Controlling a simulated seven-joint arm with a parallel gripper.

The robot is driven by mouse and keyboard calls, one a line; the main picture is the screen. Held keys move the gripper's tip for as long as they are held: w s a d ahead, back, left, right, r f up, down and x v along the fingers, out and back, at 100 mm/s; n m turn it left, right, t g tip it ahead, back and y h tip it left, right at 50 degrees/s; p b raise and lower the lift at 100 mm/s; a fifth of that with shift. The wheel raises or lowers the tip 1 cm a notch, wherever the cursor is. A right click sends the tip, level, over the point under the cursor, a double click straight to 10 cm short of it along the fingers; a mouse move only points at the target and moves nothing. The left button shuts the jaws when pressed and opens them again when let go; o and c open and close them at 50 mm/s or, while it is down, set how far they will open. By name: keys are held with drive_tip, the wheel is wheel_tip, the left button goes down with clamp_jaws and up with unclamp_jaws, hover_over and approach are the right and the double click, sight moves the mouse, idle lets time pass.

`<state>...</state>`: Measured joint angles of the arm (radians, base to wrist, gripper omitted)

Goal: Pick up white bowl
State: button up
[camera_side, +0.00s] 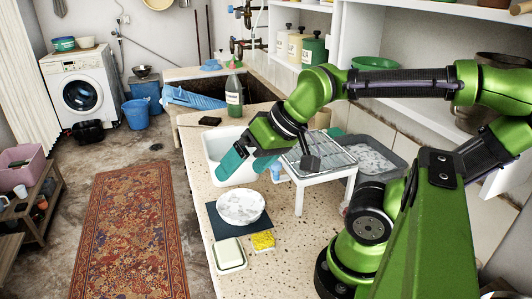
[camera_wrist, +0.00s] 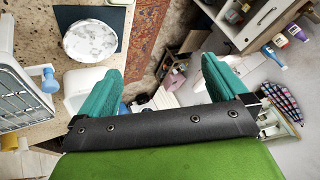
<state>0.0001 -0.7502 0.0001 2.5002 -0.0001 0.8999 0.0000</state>
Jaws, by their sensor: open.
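The white bowl (camera_side: 241,207) has a grey marbled pattern and sits on a dark mat (camera_side: 223,228) on the speckled counter. In the wrist view the bowl (camera_wrist: 90,40) is at the upper left, on the mat (camera_wrist: 62,15). My gripper (camera_side: 237,165) has teal fingers and is above the counter, up and behind the bowl, near the white basin. In the wrist view my gripper's (camera_wrist: 162,85) two fingers are spread with nothing between them. The gripper is apart from the bowl.
A white rack stand (camera_side: 325,180) with a wire grid stands right of the bowl. A white basin (camera_side: 215,170) is behind it. A yellow sponge (camera_side: 263,241) and a pale soap dish (camera_side: 229,254) lie in front. A green bottle (camera_side: 234,95) stands farther back.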

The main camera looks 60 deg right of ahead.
drive_tip(key=c, duration=1.6)
drive_tip(key=n+g+h, duration=0.5)
drive_tip(key=g, duration=0.2)
hover_over(230, 226)
drive_tip(key=a, duration=0.1)
drive_tip(key=f, duration=1.8)
drive_tip(key=shift+s+a, duration=0.15)
drive_tip(key=shift+s, duration=0.15)
drive_tip(key=shift+x, duration=2.85)
